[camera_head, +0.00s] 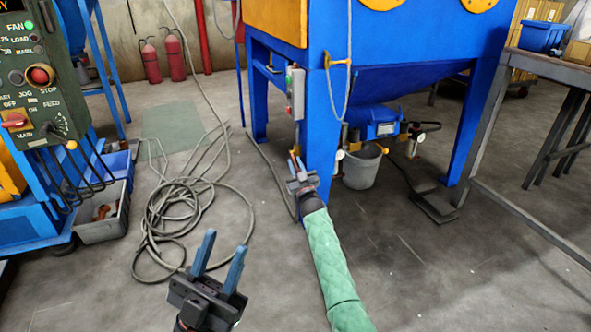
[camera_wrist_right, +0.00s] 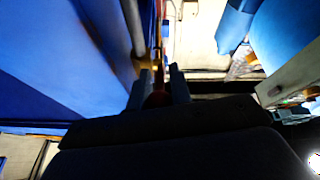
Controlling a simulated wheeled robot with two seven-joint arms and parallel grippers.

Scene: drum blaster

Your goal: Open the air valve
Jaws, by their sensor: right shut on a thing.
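The air valve shows in the right wrist view as a brass-yellow fitting (camera_wrist_right: 148,61) on a grey pipe, with a dark red part between my fingers. In the head view a small yellow fitting (camera_head: 297,149) sits by the front leg of the blue blast cabinet. My right gripper (camera_head: 295,163) is at this fitting, its fingers shut on the red part, which looks like the valve's handle. It also shows in the right wrist view (camera_wrist_right: 162,82). How far the handle is turned cannot be told. My left gripper (camera_head: 221,255) is open and empty above the floor, away from the valve.
The blue cabinet (camera_head: 380,50) stands behind my right gripper, with a grey switch box (camera_head: 296,93) above it. A grey bucket (camera_head: 361,167) stands beneath. A coiled hose (camera_head: 180,210) lies on the floor. A control panel (camera_head: 40,80) is left, a metal table (camera_head: 555,65) right.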

